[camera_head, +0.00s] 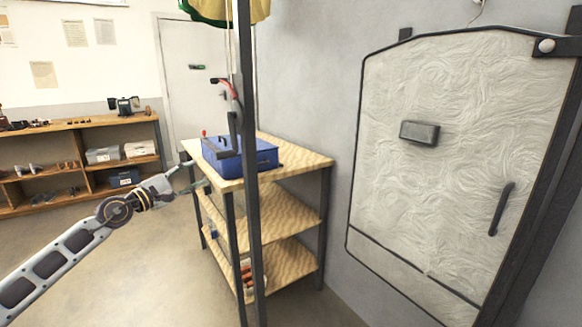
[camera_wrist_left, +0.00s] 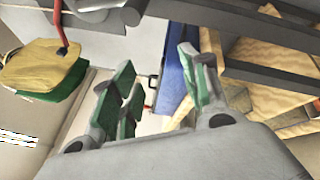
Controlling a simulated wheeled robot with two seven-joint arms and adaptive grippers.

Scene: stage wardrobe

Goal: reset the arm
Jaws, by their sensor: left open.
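My left gripper (camera_head: 188,179) reaches in from the left in the head view, beside the near left edge of the wooden shelf unit (camera_head: 285,215). In the left wrist view its green-padded fingers (camera_wrist_left: 160,95) are spread apart with nothing held between them. A blue case (camera_head: 240,157) lies on the top shelf, a little beyond and to the right of the gripper. The blue case also shows behind the fingers in the left wrist view (camera_wrist_left: 174,70). My right gripper is not in view.
A dark upright post (camera_head: 246,220) stands close in front of the shelf unit. A pale cabinet door (camera_head: 455,150) with a dark handle (camera_head: 501,208) is at right. A low shelf (camera_head: 75,128) with small items stands at the back left. Floor (camera_head: 150,270) at lower left is clear.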

